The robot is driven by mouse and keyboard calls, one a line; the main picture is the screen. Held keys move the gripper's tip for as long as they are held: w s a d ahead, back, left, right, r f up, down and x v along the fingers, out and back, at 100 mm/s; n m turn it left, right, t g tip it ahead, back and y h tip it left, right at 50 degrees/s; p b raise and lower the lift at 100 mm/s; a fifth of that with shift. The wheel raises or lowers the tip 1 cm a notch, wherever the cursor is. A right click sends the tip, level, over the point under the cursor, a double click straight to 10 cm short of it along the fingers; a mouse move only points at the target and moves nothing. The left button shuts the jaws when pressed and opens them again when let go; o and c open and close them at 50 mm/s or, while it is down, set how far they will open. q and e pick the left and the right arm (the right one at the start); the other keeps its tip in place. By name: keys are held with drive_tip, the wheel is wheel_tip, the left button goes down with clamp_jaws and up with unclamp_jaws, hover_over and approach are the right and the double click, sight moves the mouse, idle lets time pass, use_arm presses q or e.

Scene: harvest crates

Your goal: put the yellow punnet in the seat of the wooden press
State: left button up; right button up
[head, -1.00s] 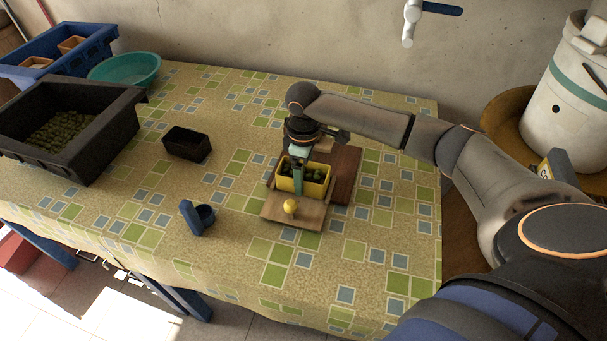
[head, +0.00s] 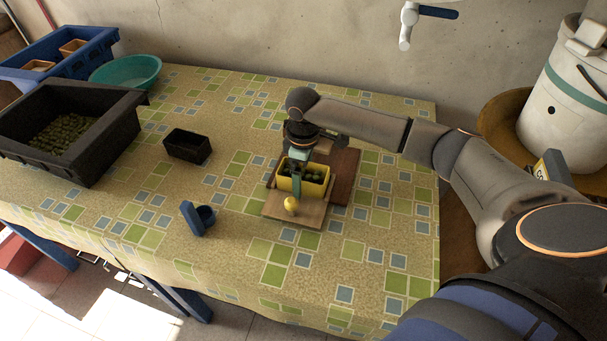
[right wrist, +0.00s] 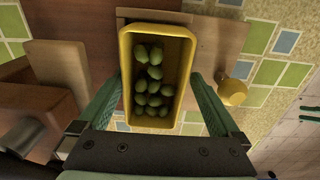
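The yellow punnet (head: 316,188), filled with green olives, is at the wooden press (head: 292,217), over its light board. In the right wrist view the punnet (right wrist: 158,31) appears lined up with the board, beside a wooden block and a yellow knob (right wrist: 232,92). Whether its base rests fully on the board is hidden. My right gripper (head: 299,180) points down with one finger on each side of the punnet; both fingertips appear to touch its walls, also in the right wrist view (right wrist: 157,85). My left gripper is not in view.
A small black box (head: 187,146) and a blue cup-like piece (head: 198,219) stand left of the press. A black crate of olives (head: 115,135), a teal bowl (head: 125,72) and a blue crate (head: 90,50) are farther left. The cloth in front is clear.

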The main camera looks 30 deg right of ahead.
drive_tip(key=shift+s+a+f, duration=0.3)
drive_tip(key=shift+f, duration=0.3)
drive_tip(key=shift+r+b, duration=0.3)
wheel_tip(320, 180, up, 13)
drive_tip(key=p, duration=0.1)
drive_tip(key=shift+w+d+f, duration=0.15)
drive_tip(key=shift+w+d, duration=0.05)
drive_tip(key=shift+w, duration=0.05)
